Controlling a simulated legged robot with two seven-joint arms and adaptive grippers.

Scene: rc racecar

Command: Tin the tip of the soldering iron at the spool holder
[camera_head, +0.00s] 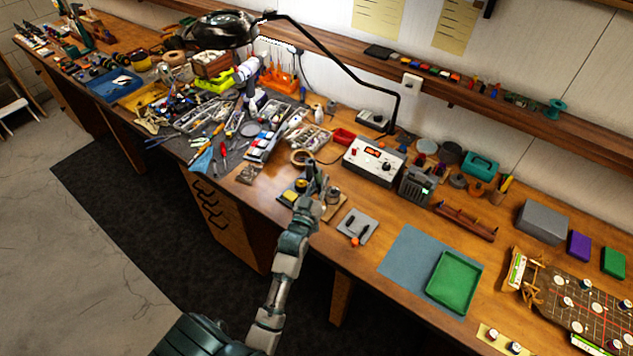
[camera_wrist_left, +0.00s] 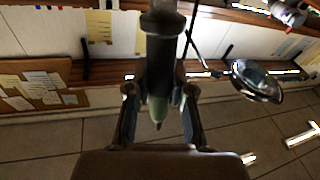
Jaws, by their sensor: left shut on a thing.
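My left gripper (camera_head: 314,186) is over the bench near its front edge and shut on the soldering iron. In the left wrist view the gripper (camera_wrist_left: 160,92) has its two fingers on either side of the iron's dark, thick handle (camera_wrist_left: 163,55). In the head view the iron is too small to make out clearly, and where its tip points cannot be told. A small grey spool-like item (camera_head: 333,196), probably the spool holder, stands on a wooden base just right of the gripper. Whether the iron touches it cannot be told. My right gripper is not in view.
A soldering station (camera_head: 374,161) with a red display stands behind the gripper. A yellow sponge (camera_head: 289,196) on a dark stand is to its left. A grey pad (camera_head: 357,226) and green tray (camera_head: 455,283) lie to the right. Tools crowd the bench on the left.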

